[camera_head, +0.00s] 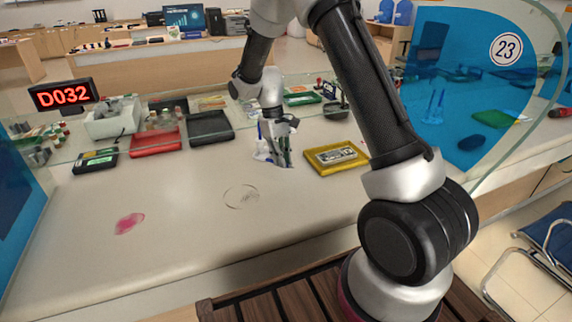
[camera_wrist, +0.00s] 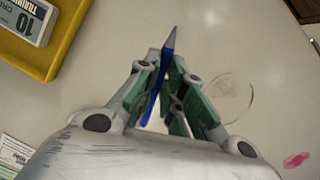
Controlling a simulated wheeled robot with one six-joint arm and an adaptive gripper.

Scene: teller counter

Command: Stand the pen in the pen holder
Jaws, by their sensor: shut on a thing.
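In the wrist view, a blue pen (camera_wrist: 153,101) with a grey tapered end lies between the green-padded fingers of my gripper (camera_wrist: 165,72). The grey end sticks out beyond the fingertips. In the head view my gripper (camera_head: 280,155) hangs low over the middle of the counter, left of the yellow tray. The pen is hard to make out there. A small dark container (camera_head: 336,110) with thin things standing in it is further back, behind the yellow tray; it may be the pen holder, but I cannot tell for sure. No holder shows in the wrist view.
The yellow tray (camera_head: 312,167) holds a labelled pack (camera_head: 337,155). Red (camera_head: 154,144) and black (camera_head: 210,128) trays stand at the back left, near a glass screen. The front counter (camera_head: 180,222) is clear except for a ring mark and a pink stain.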

